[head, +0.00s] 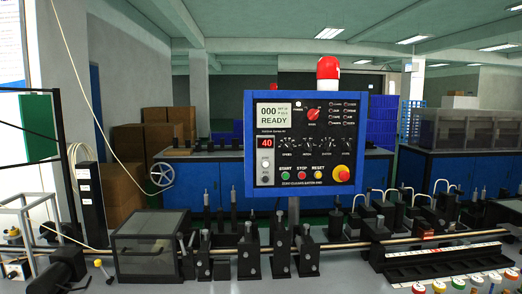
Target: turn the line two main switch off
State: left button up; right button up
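A blue-framed control panel (298,187) stands upright on a post in the middle of the head view. Its screen (281,116) reads 000 and READY. A red rotary knob (312,114) sits at the top centre of the panel, beside a small white lamp. A red round knob on a yellow base (341,174) is at the lower right. Green, red and yellow buttons labelled START, STOP and RESET are in the bottom row. No label naming line two is readable, so I cannot tell which control is its main switch. Neither gripper is in view.
A red beacon (328,70) stands above the panel. A long metal rod with black clamps (250,252) crosses in front. A grey clear-lidded box (146,248) is at the left. Several coloured rolls lie at the lower right. Blue cabinets (450,172) and brown cartons stand behind.

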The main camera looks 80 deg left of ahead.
aim_at(312, 114)
jog(key=u, duration=3.25)
